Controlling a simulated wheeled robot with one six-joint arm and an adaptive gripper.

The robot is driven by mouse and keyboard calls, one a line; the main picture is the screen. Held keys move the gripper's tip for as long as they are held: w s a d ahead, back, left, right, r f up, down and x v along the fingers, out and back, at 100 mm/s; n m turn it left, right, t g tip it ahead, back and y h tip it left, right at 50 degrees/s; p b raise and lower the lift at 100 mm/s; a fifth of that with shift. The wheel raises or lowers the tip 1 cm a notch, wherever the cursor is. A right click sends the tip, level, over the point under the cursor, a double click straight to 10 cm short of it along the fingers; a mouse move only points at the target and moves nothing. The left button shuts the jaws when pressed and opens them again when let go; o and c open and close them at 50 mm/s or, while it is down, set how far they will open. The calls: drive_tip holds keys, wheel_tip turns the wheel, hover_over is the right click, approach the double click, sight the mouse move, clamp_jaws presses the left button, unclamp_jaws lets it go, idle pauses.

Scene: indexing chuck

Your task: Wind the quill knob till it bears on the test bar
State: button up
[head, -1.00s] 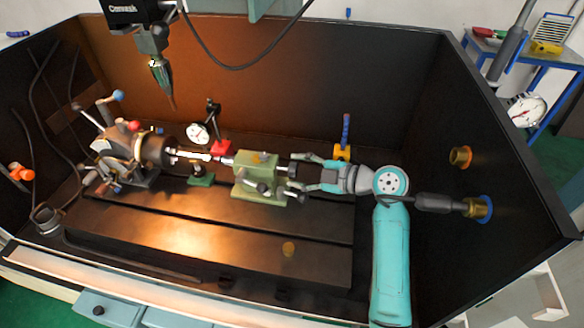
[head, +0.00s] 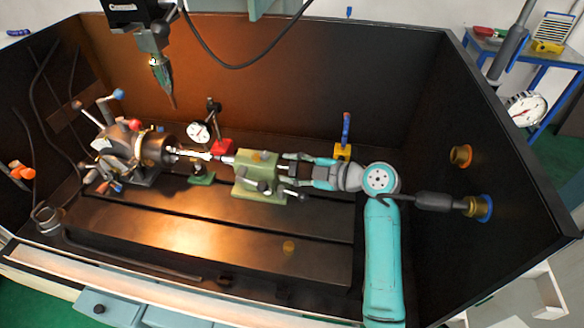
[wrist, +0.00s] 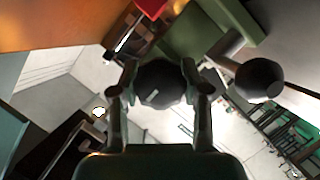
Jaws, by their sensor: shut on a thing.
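The green tailstock (head: 258,178) stands on the dark slotted bed. Its quill points left toward the pale test bar (head: 195,154), which runs out of the indexing chuck (head: 150,148). At this size I cannot tell whether the quill touches the bar. My gripper (head: 289,168) reaches in from the right at the tailstock's right end. In the wrist view my gripper (wrist: 161,84) is shut on the dark, faceted quill knob (wrist: 160,85), with one finger on each side. The knob's far side is hidden.
A dial gauge (head: 199,132) on a red base stands behind the bar. A dark ball-ended lever (wrist: 259,80) sits close to the right of my gripper in the wrist view. A blue-handled yellow block (head: 343,150) stands behind my wrist.

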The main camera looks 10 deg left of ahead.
drive_tip(key=m+g, duration=0.1)
drive_tip(key=m, duration=0.1)
drive_tip(key=shift+m+g, duration=0.3)
drive_tip(key=shift+m, duration=0.1)
drive_tip(key=m+g, duration=0.2)
drive_tip(key=m, duration=0.1)
drive_tip(key=m+g, duration=0.2)
drive_tip(key=m, duration=0.1)
drive_tip(key=shift+g, duration=0.3)
drive_tip(key=m+g, duration=0.2)
drive_tip(key=m, duration=0.1)
drive_tip(key=shift+w, duration=0.1)
drive_tip(key=m+g+y, duration=0.1)
drive_tip(key=m, duration=0.2)
drive_tip(key=shift+m+g, duration=0.3)
drive_tip(key=m+g+y, duration=0.1)
drive_tip(key=m+y, duration=0.1)
drive_tip(key=m, duration=0.2)
drive_tip(key=m+y, duration=0.1)
drive_tip(key=m, duration=0.3)
drive_tip(key=shift+y, duration=0.3)
drive_tip(key=shift+m+t+y, duration=0.2)
drive_tip(key=shift+m+y, duration=0.2)
drive_tip(key=shift+m, duration=1)
drive_tip(key=shift+m+t+y, duration=0.2)
drive_tip(key=shift+m+y, duration=0.2)
drive_tip(key=shift+m, duration=1)
